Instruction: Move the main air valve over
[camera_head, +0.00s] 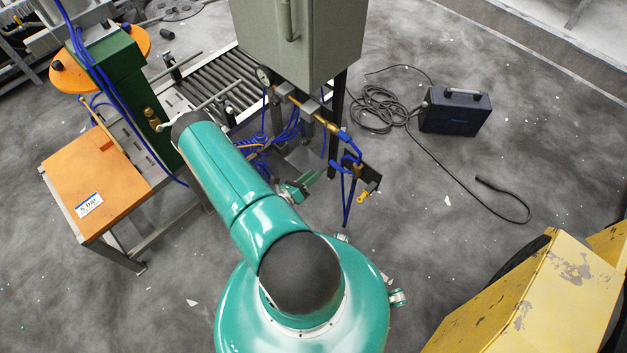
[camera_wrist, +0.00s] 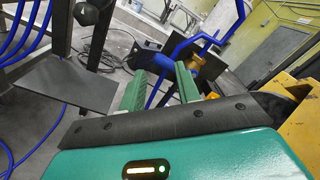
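The main air valve seems to be the brass fitting (camera_head: 358,171) on a dark bracket right of my gripper, with blue tubes joined to it and a small yellow part (camera_head: 363,195) below. In the wrist view, the brass body (camera_wrist: 208,68) is just beyond and right of the fingertips, with blue tubing around it. My gripper (camera_head: 307,184) has two green fingers, also seen in the wrist view (camera_wrist: 160,72). They are apart, with a gap between them and nothing held. A blue tube shows behind the gap. I cannot tell the valve handle's exact position.
A grey cabinet (camera_head: 298,40) stands above a brass air line (camera_head: 315,113) with blue hoses. A roller conveyor (camera_head: 212,85) and an orange-topped table (camera_head: 97,180) are left. A dark blue box (camera_head: 455,110) with cables lies right. A yellow machine (camera_head: 535,300) stands lower right.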

